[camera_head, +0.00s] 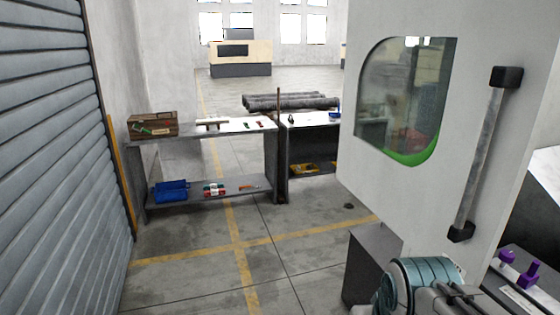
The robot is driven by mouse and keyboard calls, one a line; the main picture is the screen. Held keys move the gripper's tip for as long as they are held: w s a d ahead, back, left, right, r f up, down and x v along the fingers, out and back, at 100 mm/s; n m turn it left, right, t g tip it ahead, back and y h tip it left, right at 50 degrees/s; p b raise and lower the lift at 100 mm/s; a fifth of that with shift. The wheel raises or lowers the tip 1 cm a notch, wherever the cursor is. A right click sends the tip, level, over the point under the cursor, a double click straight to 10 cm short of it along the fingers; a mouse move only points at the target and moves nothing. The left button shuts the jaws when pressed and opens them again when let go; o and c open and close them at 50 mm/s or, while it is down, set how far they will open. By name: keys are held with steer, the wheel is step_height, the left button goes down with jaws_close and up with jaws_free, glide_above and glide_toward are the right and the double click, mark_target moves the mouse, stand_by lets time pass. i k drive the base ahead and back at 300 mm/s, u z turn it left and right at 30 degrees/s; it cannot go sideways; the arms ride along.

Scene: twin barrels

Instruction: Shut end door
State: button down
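A large white machine door (445,175) fills the right side of the view. It has a window with rounded corners and a green lower edge (408,157). A grey upright bar handle (481,155) with black end mounts is fixed near its right edge. To the right of the door, part of the machine's interior shows, so the door appears to stand open. My arm, teal and grey, is at the bottom right, below the handle and apart from it. My gripper is cut off or unclear at the bottom edge, and its fingers cannot be made out.
Purple parts (530,274) sit on a surface at the lower right. A grey shelf table (205,137) holds a wooden crate (152,124), with a blue bin (171,191) below. A roller shutter (55,150) lines the left. The floor (200,285) in front is clear.

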mark_target(454, 198)
steer(key=u, duration=0.65)
steer(key=i, duration=3.05)
steer(key=z, duration=1.1)
steer(key=i, duration=0.55)
steer(key=z, duration=0.3)
